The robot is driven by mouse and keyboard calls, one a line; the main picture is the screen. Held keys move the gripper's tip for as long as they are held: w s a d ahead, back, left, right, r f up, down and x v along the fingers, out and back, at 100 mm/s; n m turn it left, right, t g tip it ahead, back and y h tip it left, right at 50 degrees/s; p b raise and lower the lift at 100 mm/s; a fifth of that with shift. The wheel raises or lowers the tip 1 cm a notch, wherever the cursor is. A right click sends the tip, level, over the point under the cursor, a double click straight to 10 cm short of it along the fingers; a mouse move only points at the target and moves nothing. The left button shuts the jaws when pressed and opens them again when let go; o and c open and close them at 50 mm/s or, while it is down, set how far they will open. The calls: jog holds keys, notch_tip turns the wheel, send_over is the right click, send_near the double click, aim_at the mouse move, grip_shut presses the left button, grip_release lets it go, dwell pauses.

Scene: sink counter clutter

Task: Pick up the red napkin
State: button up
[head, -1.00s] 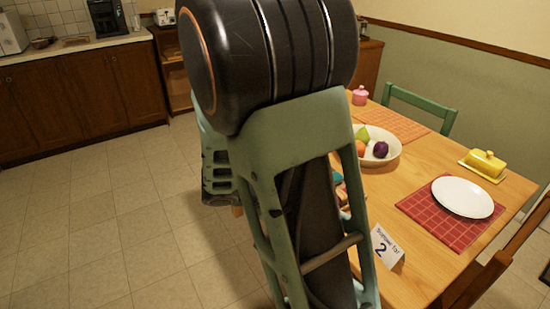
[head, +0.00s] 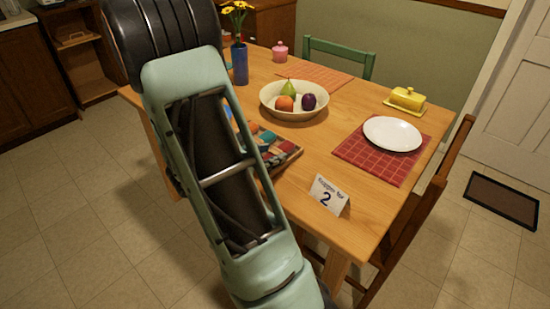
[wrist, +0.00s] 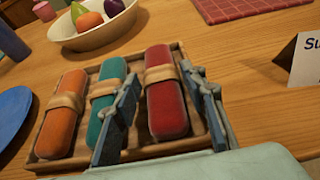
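The red napkin (wrist: 168,108) is rolled with a tan band and lies at the right end of a wooden tray (wrist: 52,163). A teal napkin (wrist: 105,85) and an orange napkin (wrist: 63,120) lie to its left. My gripper (wrist: 160,77) is open in the wrist view, one finger over the teal napkin side and the other by the tray's right edge, with the red napkin showing between them. I cannot tell how far above it they are. In the head view my arm hides the gripper and part of the tray (head: 285,160).
A fruit bowl (head: 293,112) is behind the tray, and a white plate (head: 392,134) on a red placemat (head: 352,152) is to the right. A blue plate (wrist: 12,115) is left of the tray.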

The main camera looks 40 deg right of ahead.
jog(key=shift+x, duration=1.3)
jog(key=shift+a, duration=0.1)
jog(key=c, duration=0.9)
